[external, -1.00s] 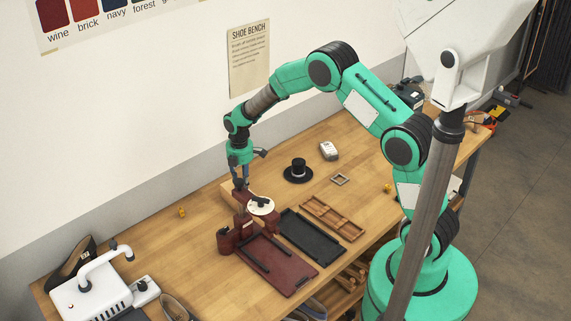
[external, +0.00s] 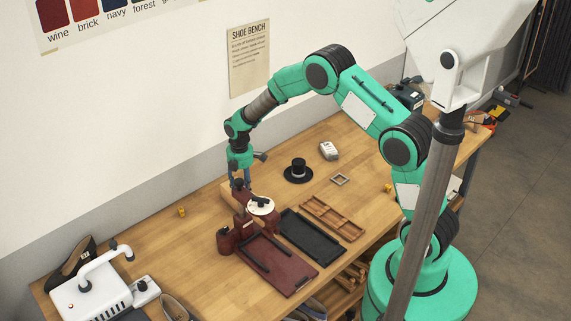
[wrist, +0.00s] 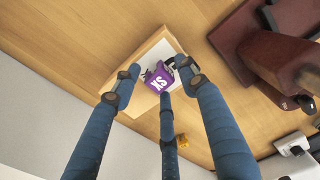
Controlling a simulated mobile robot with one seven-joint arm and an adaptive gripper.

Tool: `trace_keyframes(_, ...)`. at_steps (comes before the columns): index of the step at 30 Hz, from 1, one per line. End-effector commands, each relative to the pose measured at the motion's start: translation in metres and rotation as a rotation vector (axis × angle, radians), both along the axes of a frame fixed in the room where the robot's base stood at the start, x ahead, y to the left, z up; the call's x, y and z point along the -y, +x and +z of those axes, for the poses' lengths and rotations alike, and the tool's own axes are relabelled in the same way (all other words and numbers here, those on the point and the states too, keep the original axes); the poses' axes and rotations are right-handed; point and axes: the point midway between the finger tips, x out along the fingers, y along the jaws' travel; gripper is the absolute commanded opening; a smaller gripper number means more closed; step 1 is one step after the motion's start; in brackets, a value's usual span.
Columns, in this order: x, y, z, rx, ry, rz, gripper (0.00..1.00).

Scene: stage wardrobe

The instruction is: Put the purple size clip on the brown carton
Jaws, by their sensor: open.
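The purple size clip (wrist: 158,77), marked XS, shows in the wrist view between my fingertips. Behind it is the pale top of the brown carton, whose tan edge (wrist: 141,47) shows around it. The clip looks tilted and overlaps the carton's top; I cannot tell whether it rests flat there. My gripper (wrist: 160,80) is open, with its three blue fingers spread around the clip. In the external view my gripper (external: 240,183) is low over the bench beside the dark red press. The carton (external: 226,190) shows there only in part, and the clip cannot be made out.
The dark red press (external: 243,222) with a round white top stands close to my gripper. Red (external: 290,272), black (external: 312,238) and wooden (external: 338,219) trays lie in front. A black top hat (external: 298,172) stands to the right. The bench's back left is mostly clear.

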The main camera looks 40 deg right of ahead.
Motion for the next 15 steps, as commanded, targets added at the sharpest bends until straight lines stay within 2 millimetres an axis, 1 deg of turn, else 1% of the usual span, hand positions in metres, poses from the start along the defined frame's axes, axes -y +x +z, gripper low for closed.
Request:
trace_keyframes(4, 0.000, 0.000, 0.002, 0.000, 0.000, 0.000, 0.43)
trace_keyframes(8, 0.000, 0.000, 0.008, 0.001, 0.000, 0.000, 0.43)
trace_keyframes(11, 0.000, 0.000, 0.017, 0.001, 0.000, 0.000, 0.43)
trace_keyframes(15, 0.000, 0.001, 0.037, 0.003, 0.000, 0.000, 0.43)
